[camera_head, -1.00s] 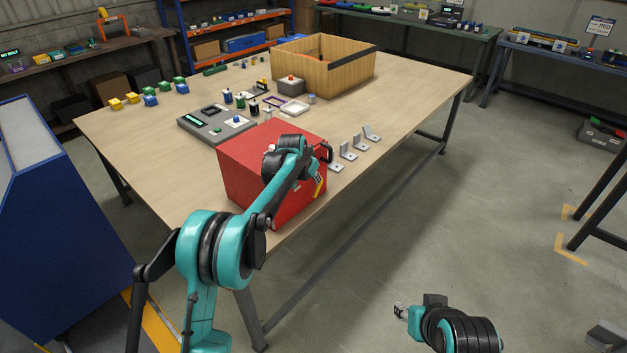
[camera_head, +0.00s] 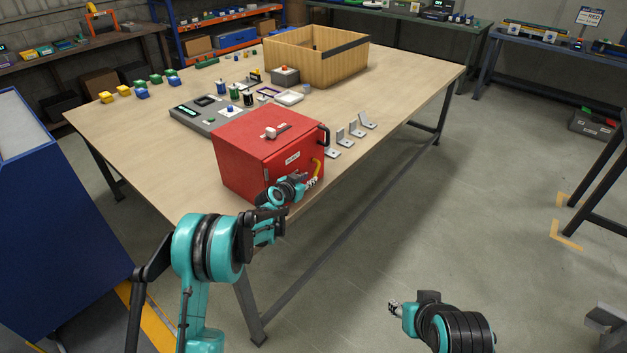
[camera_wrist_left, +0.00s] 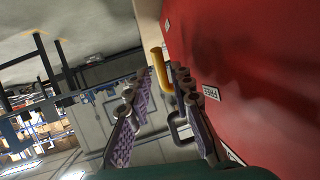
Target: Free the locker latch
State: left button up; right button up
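The red locker (camera_head: 245,145) stands on the near edge of the wooden table. Its yellow latch (camera_head: 317,165) is on the door face at the right, below a black handle (camera_head: 324,135). My left gripper (camera_head: 312,183) is at the door, just below the latch in the head view. In the left wrist view the two fingers are apart, and the yellow latch (camera_wrist_left: 160,68) shows between their tips; I cannot tell whether they touch it.
Several grey metal brackets (camera_head: 350,133) stand on the table right of the locker. A grey panel box (camera_head: 205,115) lies behind it, with small parts around. A wooden crate (camera_head: 310,62) is farther back. The floor in front of the locker door is clear.

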aim_at(314, 175)
pick_arm(q)
jog(key=b+x, duration=0.1)
jog(key=x, duration=0.4)
jog(key=shift+w+d+f+b, duration=0.15)
jog(key=shift+w+b, duration=0.15)
grip_shut()
